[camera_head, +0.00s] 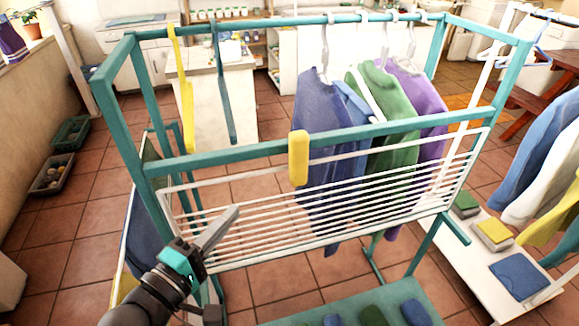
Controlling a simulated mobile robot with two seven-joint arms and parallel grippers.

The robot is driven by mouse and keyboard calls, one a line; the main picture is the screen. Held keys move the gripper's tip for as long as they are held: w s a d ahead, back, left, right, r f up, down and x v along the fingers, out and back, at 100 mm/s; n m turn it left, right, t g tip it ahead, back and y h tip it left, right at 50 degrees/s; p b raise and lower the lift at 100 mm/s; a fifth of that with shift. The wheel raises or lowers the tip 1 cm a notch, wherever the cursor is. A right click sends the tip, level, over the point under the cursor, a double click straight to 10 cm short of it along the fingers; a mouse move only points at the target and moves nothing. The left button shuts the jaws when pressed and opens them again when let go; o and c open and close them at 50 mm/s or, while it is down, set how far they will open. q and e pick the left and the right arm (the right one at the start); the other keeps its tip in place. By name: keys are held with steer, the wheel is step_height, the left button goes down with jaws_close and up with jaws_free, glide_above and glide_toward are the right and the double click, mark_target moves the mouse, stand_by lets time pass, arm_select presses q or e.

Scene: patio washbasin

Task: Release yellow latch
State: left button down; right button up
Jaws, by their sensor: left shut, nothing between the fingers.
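The yellow latch (299,158) is a short upright piece at the middle of the teal front bar. It overlaps the top edge of the white wire rack (380,197), which hangs tilted below that bar. My left gripper (226,222) is shut and empty, in front of the rack's left part. In the picture its tips are below and left of the latch, apart from it. My right gripper is not in view.
A lower teal shelf (285,322) holds several folded cloths. A white bench (484,270) with folded cloths stands at right. Tiled floor shows at left.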

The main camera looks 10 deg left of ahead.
arm_select(q)
glide_toward(288, 169)
steer(key=w+a, duration=0.2)
steer(key=w, duration=0.1)
steer(key=shift+w+d+f, duration=0.1)
steer(key=shift+w+d, duration=0.3)
steer(key=shift+d, duration=0.3)
steer(key=shift+w+d+r, duration=0.1)
steer(key=shift+w+d, duration=0.3)
steer(key=shift+d, duration=0.3)
steer(key=shift+w+d+f, duration=0.1)
steer(key=shift+w+d, duration=0.3)
steer(key=shift+d, duration=0.3)
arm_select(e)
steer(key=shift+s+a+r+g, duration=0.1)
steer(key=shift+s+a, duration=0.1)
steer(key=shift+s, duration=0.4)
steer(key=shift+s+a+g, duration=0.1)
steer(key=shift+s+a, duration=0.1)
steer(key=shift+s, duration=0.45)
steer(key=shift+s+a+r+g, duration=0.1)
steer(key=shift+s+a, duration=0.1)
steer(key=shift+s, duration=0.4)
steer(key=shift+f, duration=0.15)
arm_select(q)
steer(key=shift+d+f+t+b, duration=0.15)
steer(key=shift+f+t+b, duration=0.05)
steer(key=shift+t+b, duration=0.1)
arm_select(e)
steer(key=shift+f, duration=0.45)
